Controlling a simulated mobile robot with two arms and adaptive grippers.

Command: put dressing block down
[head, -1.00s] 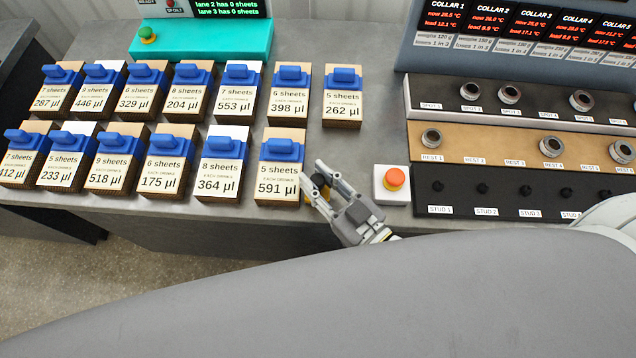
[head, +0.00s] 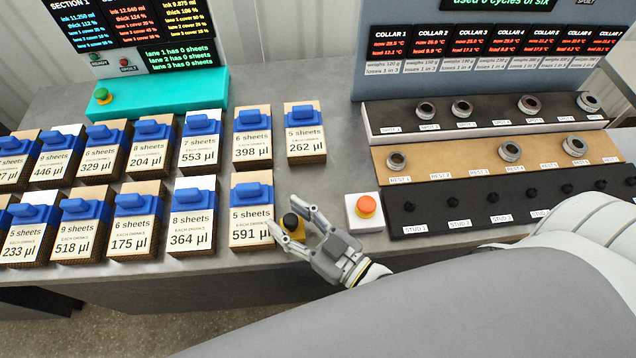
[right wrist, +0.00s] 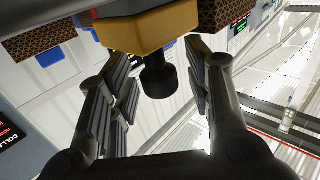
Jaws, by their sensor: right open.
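The dressing block looks to be the small yellow block (head: 297,238) with a black knob (head: 290,221). It stands on the bench just right of the 591 µl sheet stack, partly hidden by my fingers. My right gripper (head: 294,221) is open, its fingers spread to either side of the knob. In the right wrist view the yellow block (right wrist: 150,32) and its black knob (right wrist: 158,80) show between the open fingers (right wrist: 160,92), with a gap on each side of the knob. My left gripper is not in view.
Several sheet stacks with blue clips, such as the 591 µl stack (head: 252,218), stand in two rows at left. A red button on a white box (head: 365,207) is just right of my gripper. Racks of collars (head: 480,115) and a black stud rail (head: 470,198) lie further right.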

